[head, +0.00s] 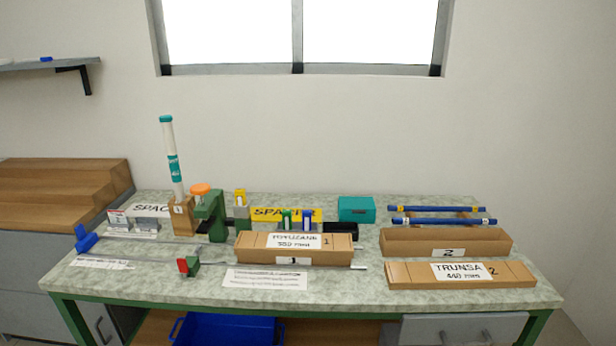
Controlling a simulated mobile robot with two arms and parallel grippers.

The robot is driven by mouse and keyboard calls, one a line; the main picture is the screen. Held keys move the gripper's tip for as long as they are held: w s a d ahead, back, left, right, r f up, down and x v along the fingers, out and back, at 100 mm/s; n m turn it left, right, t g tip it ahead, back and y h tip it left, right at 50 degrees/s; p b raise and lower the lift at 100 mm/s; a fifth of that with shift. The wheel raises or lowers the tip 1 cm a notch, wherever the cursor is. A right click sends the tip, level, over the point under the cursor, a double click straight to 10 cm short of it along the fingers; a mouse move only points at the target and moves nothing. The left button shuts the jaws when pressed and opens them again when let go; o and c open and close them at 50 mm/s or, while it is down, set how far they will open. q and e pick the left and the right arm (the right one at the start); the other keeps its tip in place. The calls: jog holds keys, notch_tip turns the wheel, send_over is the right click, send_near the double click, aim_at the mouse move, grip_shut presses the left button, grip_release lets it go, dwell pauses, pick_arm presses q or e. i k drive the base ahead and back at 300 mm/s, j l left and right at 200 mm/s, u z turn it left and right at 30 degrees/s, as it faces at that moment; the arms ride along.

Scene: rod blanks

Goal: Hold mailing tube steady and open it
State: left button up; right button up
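The mailing tube (169,145) is a tall, slim white tube with a teal cap (166,119) on its top end and a teal label band partway down. It stands nearly upright, leaning slightly, with its lower end in a brown wooden block (184,222) marked 1 at the back left of the workbench. The cap sits on the tube. Its lower end is hidden by the block. Neither of my grippers shows in the head view.
A green press-like device (217,222) with an orange knob stands just right of the block. Cardboard boxes (292,256) and (447,243), a teal box (356,209) and blue rods (443,221) fill the bench's middle and right. A red-and-green piece (188,267) lies near the front left.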

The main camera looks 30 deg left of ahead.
aim_at(167, 130)
jog(key=u, duration=1.8)
jog(key=i, duration=0.25)
jog(key=j, duration=0.05)
